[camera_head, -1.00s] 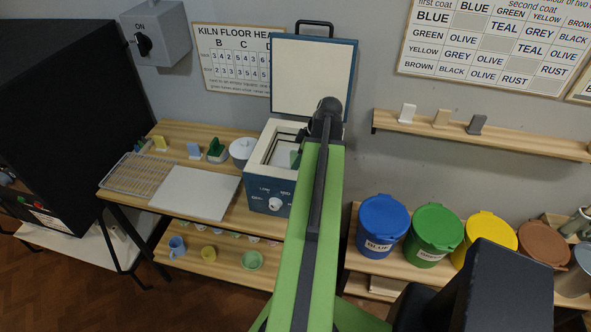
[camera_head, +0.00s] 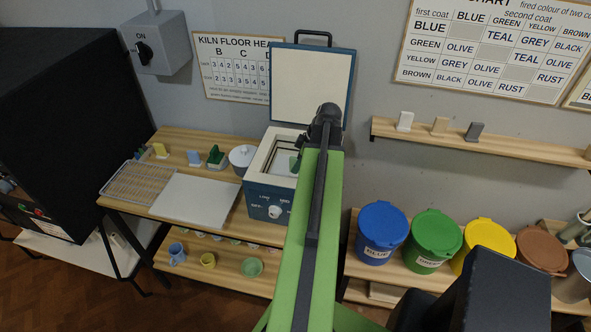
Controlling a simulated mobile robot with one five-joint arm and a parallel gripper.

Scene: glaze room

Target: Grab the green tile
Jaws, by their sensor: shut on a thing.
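A green tile (camera_head: 294,164) shows as a small dark green piece at the right side of the open kiln (camera_head: 258,194). My arm hides part of it. My gripper (camera_head: 299,148) is over the kiln's opening, shut on the green tile. The fingertips are small and partly hidden by my arm. I cannot tell whether the tile touches the kiln's inside.
The kiln's raised lid (camera_head: 311,85) stands behind my gripper. Lidded buckets, including a blue one (camera_head: 381,232), stand at right below a wall shelf (camera_head: 485,143).

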